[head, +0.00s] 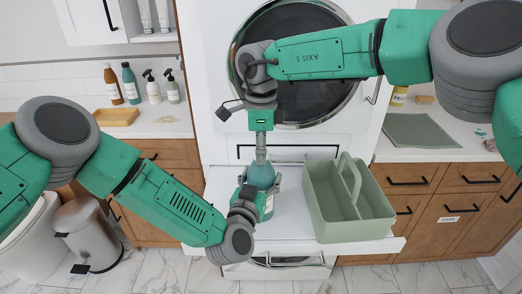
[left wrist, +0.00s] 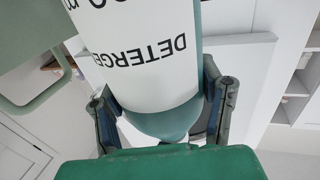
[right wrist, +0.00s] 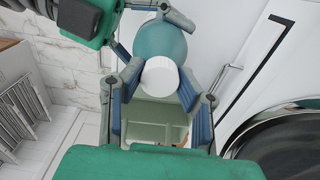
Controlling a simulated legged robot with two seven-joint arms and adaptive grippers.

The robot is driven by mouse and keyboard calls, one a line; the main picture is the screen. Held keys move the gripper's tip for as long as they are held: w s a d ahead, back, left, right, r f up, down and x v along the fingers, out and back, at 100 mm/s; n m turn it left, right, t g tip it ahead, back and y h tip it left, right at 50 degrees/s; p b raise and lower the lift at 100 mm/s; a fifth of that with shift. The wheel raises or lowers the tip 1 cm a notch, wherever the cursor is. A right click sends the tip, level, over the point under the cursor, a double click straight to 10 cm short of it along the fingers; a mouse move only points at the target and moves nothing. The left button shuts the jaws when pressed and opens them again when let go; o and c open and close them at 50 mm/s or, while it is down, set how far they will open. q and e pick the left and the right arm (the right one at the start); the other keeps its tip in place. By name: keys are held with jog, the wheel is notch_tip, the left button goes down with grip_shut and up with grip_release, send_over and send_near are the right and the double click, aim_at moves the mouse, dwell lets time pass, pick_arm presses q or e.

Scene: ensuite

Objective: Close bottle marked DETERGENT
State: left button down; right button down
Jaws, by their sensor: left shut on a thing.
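The teal detergent bottle (head: 260,176) stands upright on the white pull-out shelf (head: 283,219). Its white label, reading DETERGE, shows upside down in the left wrist view (left wrist: 145,50). My left gripper (head: 247,195) is shut around the bottle's body from the left. My right gripper (head: 261,150) points straight down over the bottle's top. In the right wrist view, a white cap (right wrist: 160,76) sits between the right fingers, with a finger against each side. The teal bottle (right wrist: 160,42) is just beyond it. Whether the cap is seated on the neck is hidden.
A green caddy (head: 345,210) with a handle stands on the shelf, right of the bottle. The washing machine's round door (head: 310,95) is behind my right arm. Several bottles and a wooden tray (head: 114,117) are on the left counter. A grey bin (head: 88,232) stands at left.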

jog(key=m, duration=0.5)
jog(key=shift+m, duration=0.4)
jog(key=m, duration=0.5)
jog(key=shift+w, duration=0.1)
jog(key=c, duration=1.1)
grip_release()
notch_tip(320, 180, up, 12)
pick_arm(q)
jog(key=shift+c, duration=1.6)
grip_release()
jog(key=shift+s, duration=0.1)
